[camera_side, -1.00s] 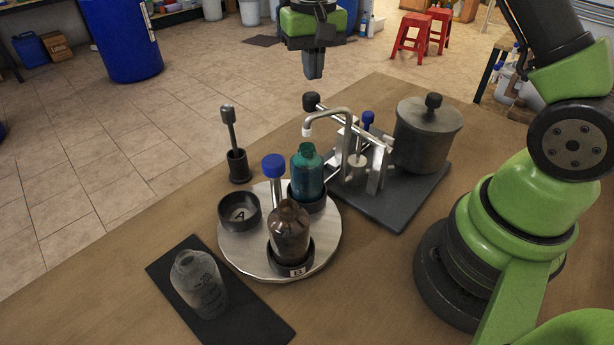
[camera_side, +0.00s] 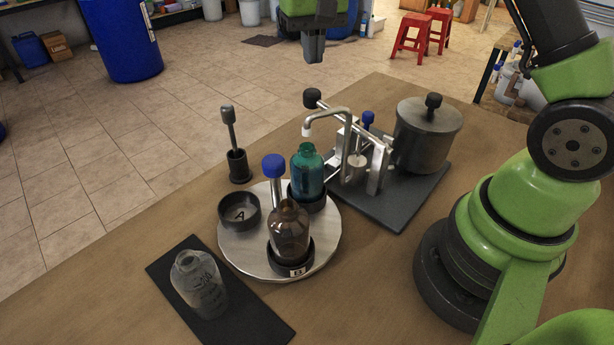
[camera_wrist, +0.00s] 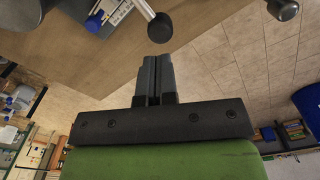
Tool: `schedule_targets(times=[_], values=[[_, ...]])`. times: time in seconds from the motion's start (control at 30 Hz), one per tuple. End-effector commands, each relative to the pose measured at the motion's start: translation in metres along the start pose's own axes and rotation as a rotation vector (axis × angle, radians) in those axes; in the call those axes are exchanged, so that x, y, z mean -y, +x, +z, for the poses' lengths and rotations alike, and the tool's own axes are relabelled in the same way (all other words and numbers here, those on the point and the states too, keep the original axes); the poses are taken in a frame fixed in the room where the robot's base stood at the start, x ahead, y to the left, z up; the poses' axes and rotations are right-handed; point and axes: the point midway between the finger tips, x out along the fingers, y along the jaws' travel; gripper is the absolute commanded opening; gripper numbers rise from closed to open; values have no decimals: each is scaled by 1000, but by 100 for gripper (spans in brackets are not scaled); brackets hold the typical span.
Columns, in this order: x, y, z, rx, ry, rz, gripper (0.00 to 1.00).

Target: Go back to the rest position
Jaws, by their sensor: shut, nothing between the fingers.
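My gripper (camera_side: 314,58) hangs at the top of the side view, above and behind the dispensing stand. Its fingers are together and empty. In the wrist view the two closed fingers (camera_wrist: 157,78) point toward the table edge. They are apart from the black knob (camera_wrist: 160,27) of the stand's lever, which shows just beyond them.
A round turntable (camera_side: 235,252) carries an empty cup marked A (camera_side: 239,212), a brown bottle (camera_side: 289,232) in a cup marked B and a teal bottle (camera_side: 307,172). A clear bottle (camera_side: 199,284) stands on a dark mat (camera_side: 255,318). A metal pot (camera_side: 427,135) stands on the stand's base.

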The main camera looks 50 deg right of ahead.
Motion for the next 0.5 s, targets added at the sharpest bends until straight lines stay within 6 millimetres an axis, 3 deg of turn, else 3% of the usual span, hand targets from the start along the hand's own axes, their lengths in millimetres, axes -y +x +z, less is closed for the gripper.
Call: schedule_targets(times=[0.13, 0.5], values=[[0, -10, 0, -1, 0, -1, 0], [0, -15, 2, -5, -3, -5, 0]])
